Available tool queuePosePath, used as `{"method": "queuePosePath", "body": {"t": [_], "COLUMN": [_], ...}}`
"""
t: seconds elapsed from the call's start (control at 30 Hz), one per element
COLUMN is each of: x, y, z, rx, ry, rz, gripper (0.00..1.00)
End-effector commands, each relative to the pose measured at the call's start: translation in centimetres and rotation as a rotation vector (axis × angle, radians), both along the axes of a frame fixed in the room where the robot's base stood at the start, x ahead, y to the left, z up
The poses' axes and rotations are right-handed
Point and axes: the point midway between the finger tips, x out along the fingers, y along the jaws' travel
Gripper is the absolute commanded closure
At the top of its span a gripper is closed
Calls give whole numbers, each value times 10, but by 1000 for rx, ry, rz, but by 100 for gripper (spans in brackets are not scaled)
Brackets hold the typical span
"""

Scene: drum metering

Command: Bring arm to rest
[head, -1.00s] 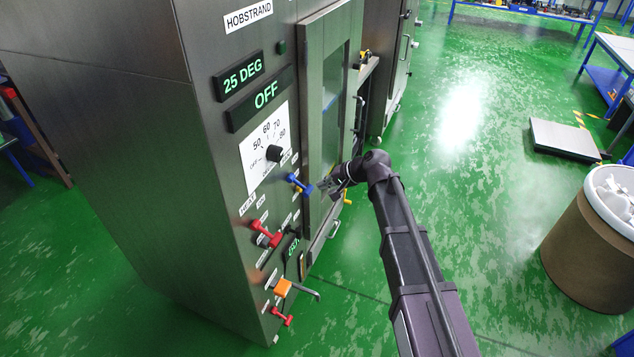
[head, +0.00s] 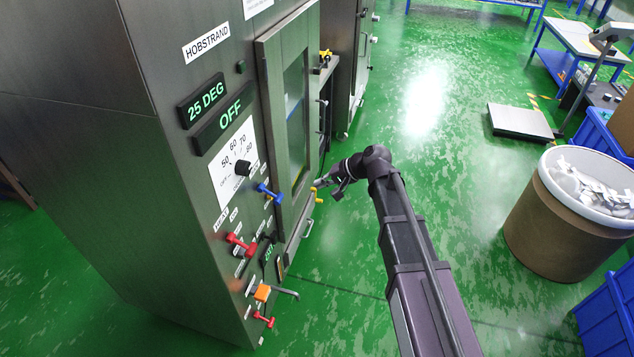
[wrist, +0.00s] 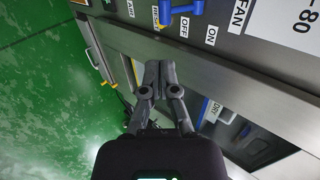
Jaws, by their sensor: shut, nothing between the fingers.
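My gripper (head: 328,189) is in front of the lower part of the steel cabinet (head: 150,90), close to its windowed door (head: 292,110). In the wrist view my gripper (wrist: 159,68) has its fingers together with nothing between them. The arm reaches forward from the bottom of the head view. A blue handle (head: 269,193) on the cabinet's panel is left of the gripper; a blue handle (wrist: 180,10) also shows at the top of the wrist view.
The cabinet's displays read 25 DEG (head: 203,102) and OFF (head: 224,124). A red handle (head: 240,243) and an orange handle (head: 263,292) stick out lower down. A drum (head: 555,225) with white contents, a floor scale (head: 520,122) and blue bins (head: 607,312) stand right. Green floor between is clear.

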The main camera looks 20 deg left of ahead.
Motion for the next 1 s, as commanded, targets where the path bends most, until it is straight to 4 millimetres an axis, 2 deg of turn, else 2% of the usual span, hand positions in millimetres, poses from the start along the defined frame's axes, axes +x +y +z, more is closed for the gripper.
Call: {"method": "queuePosePath", "body": {"t": [0.47,0.63,0.77,0.87,1.0], "x": [0,1,3,5,4], "y": [0,-16,-48,-84,-146], "z": [0,-1,-4,-7,-13], "rx": [-1,-27,-79,-140,-252], "ry": [0,-13,-36,-60,-92], "rz": [0,-6,-16,-28,-46], "gripper": [100,100,100,100,100]}}
